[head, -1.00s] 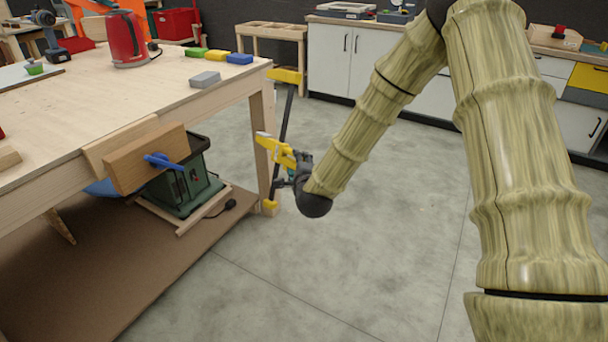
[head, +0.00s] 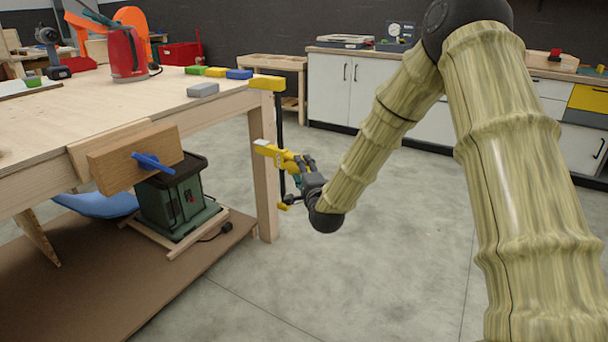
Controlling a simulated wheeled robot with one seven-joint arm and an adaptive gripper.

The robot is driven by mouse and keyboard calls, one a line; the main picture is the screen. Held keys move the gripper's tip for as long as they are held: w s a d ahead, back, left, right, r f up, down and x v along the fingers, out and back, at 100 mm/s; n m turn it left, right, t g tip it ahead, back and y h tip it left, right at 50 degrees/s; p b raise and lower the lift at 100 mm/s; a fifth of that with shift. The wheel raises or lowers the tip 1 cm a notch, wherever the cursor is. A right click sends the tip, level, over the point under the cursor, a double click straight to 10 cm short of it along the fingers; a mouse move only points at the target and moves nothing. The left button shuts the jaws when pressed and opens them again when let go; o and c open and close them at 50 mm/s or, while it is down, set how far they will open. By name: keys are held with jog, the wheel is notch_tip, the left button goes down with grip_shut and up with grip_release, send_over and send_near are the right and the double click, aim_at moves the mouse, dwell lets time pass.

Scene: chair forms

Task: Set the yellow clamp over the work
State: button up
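The yellow clamp (head: 268,152) is a bar clamp with a dark upright bar, a yellow upper jaw and a yellow lower jaw. It stands nearly upright at the right corner of the wooden workbench (head: 110,105). Its upper jaw appears over the corner of the bench top, and its lower jaw lies below the top's edge. I cannot tell whether either jaw touches wood. My gripper (head: 303,172) is at the clamp's lower jaw, on its right side, and appears shut on it. The fingertips are small and partly hidden.
Grey (head: 202,90), blue (head: 239,74), yellow and green blocks lie near the bench corner. A wooden vise jaw (head: 135,158) with a blue handle juts from the bench front. A green machine (head: 175,200) sits below. Floor to the right is clear.

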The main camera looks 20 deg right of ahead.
aim_at(283, 158)
jog(key=w+a, duration=0.7)
jog(key=w, duration=0.2)
jog(key=shift+w+a+b, duration=0.2)
jog(key=shift+b, duration=0.2)
dwell(0.6)
jog(key=shift+s+d+f+b, duration=0.1)
jog(key=shift+s+f+b, duration=0.05)
jog(key=shift+b, duration=0.2)
dwell(0.3)
